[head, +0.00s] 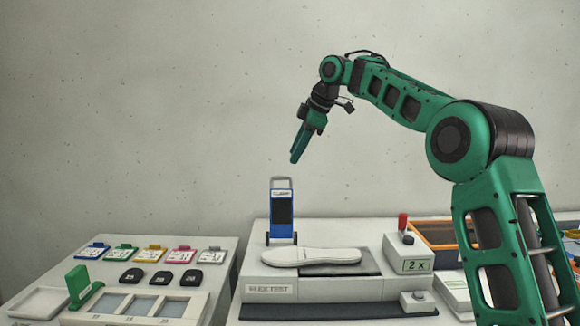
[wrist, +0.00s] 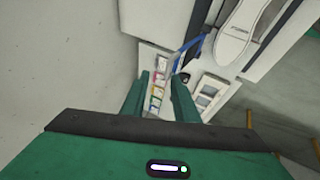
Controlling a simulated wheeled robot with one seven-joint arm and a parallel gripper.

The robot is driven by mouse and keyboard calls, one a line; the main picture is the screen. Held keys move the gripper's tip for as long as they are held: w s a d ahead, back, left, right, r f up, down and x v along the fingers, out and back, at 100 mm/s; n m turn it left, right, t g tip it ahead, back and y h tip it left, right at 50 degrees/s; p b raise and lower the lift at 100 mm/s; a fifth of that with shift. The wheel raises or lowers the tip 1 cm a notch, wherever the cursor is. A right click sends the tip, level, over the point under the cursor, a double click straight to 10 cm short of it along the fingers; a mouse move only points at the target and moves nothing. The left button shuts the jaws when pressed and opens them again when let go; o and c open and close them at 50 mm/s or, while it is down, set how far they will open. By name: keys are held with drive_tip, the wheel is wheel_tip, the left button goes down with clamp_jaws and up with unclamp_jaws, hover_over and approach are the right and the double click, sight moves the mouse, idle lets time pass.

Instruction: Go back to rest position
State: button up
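My gripper (head: 296,157) hangs in the air above the flex test station, tilted down and to the left, at the end of my raised green arm. In the wrist view my gripper (wrist: 160,77) has its two green fingers apart, with nothing held between them. A white shoe sole (head: 312,257) lies flat on the flex test station (head: 330,290), well below the gripper. The sole also shows at the top right of the wrist view (wrist: 238,40).
A blue upright device (head: 281,208) with a grey handle stands behind the sole. A box marked 2x (head: 415,264) with a red-topped lever is to the right. The left table (head: 225,250) holds coloured cards, black pieces and trays. Air around the gripper is clear.

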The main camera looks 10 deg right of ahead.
drive_tip(key=shift+v, duration=0.75)
drive_tip(key=s+d+f+m+g+h, duration=0.1)
drive_tip(key=s+d+f+m, duration=0.4)
drive_tip(key=s+d, duration=0.35)
drive_tip(key=s+d+f+m+g+h, duration=0.1)
drive_tip(key=s+d+f+m+h, duration=0.1)
drive_tip(key=s+d+f+m, duration=0.6)
drive_tip(key=s+d+f+m+h, duration=0.1)
drive_tip(key=s+d+m, duration=0.1)
drive_tip(key=s+d, duration=0.65)
drive_tip(key=s+d+f+m+g, duration=0.1)
drive_tip(key=s+f+m, duration=0.3)
drive_tip(key=s+f, duration=0.4)
drive_tip(key=s+d+f+m+g, duration=0.1)
drive_tip(key=s+f+m, duration=0.4)
drive_tip(key=s, duration=1.6)
wheel_tip(320, 180, down, 3)
drive_tip(key=shift+s+d+r+g, duration=0.15)
drive_tip(key=shift+d+g, duration=0.15)
drive_tip(key=shift+d, duration=0.3)
